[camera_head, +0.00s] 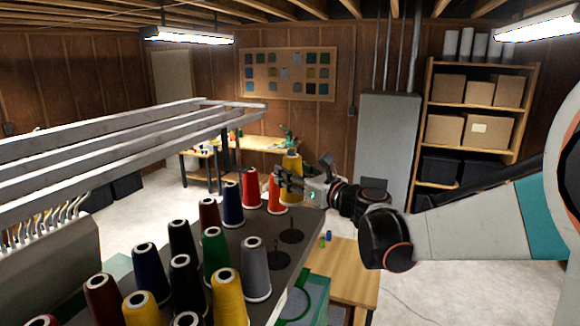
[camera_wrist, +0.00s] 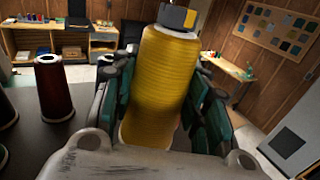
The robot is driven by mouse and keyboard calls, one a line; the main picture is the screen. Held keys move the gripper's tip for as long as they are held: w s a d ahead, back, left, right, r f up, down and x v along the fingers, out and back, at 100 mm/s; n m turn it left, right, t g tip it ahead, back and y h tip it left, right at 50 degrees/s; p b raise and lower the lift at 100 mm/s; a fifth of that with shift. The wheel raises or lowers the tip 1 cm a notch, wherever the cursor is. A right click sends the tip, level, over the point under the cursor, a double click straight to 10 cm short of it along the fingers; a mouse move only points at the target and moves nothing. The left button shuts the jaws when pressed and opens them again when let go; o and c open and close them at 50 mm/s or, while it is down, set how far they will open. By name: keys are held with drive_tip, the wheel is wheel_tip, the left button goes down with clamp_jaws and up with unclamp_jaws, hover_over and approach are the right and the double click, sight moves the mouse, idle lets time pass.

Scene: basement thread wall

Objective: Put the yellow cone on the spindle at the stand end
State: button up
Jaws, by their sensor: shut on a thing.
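In the wrist view the yellow cone (camera_wrist: 163,85) fills the middle, slightly tilted, between the green-padded fingers. My gripper (camera_head: 289,182) is shut around its body. I cannot tell whether the held cone's base touches the stand. Two bare spindles on dark round bases show: one base (camera_head: 292,236) nearer the stand's edge, another base (camera_head: 277,259) closer to me.
Several cones stand close by, including a red cone (camera_head: 250,190), a navy cone (camera_head: 232,204) and a grey cone (camera_head: 255,270). Grey rails (camera_head: 130,150) run overhead at left. A wooden table (camera_head: 345,270) is right of the stand. Open floor lies behind it.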

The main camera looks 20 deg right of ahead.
drive_tip(key=shift+f+b, duration=3.45)
drive_tip(key=shift+f, duration=1.5)
drive_tip(key=shift+s+f+b, duration=0.1)
drive_tip(key=shift+f+b, duration=0.25)
drive_tip(key=o, duration=1.2)
drive_tip(key=shift+s, duration=0.1)
